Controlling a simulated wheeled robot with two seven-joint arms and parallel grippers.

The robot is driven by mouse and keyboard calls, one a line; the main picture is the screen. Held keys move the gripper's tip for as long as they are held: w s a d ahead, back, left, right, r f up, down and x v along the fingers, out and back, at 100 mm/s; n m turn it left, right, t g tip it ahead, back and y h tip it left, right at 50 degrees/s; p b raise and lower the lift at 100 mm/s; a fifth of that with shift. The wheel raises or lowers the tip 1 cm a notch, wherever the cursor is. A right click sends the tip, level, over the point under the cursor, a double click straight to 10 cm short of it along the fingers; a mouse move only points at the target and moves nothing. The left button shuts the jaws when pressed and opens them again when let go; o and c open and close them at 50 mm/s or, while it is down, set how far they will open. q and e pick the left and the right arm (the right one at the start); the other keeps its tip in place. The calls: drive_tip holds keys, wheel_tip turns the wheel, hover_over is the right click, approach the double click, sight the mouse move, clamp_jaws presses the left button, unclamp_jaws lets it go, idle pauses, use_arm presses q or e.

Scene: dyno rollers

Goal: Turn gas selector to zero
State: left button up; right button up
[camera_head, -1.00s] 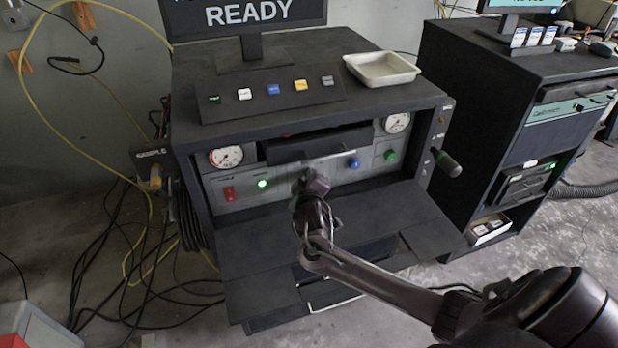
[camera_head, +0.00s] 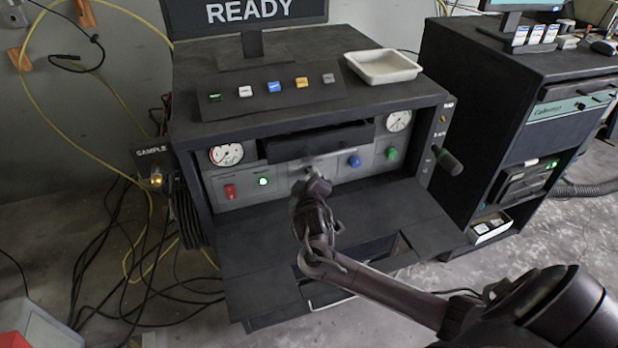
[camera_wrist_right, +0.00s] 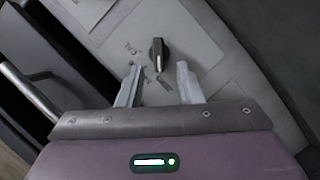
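The gas selector, a black knob (camera_wrist_right: 158,54) on a grey panel (camera_wrist_right: 205,58), shows in the right wrist view just beyond and between my fingertips. Whether the fingers touch the knob cannot be told. My left gripper is not in view.
A red switch (camera_head: 230,191) and lit green button (camera_head: 264,181) are left of the gripper; a blue knob (camera_head: 354,161) and green knob (camera_head: 391,154) are right. A drawer handle (camera_wrist_right: 30,92) is close by. A black lever (camera_head: 449,161) sticks out on the cabinet's right side.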

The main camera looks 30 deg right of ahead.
drive_tip(key=v, duration=0.6)
drive_tip(key=shift+f, duration=0.1)
idle(0.3)
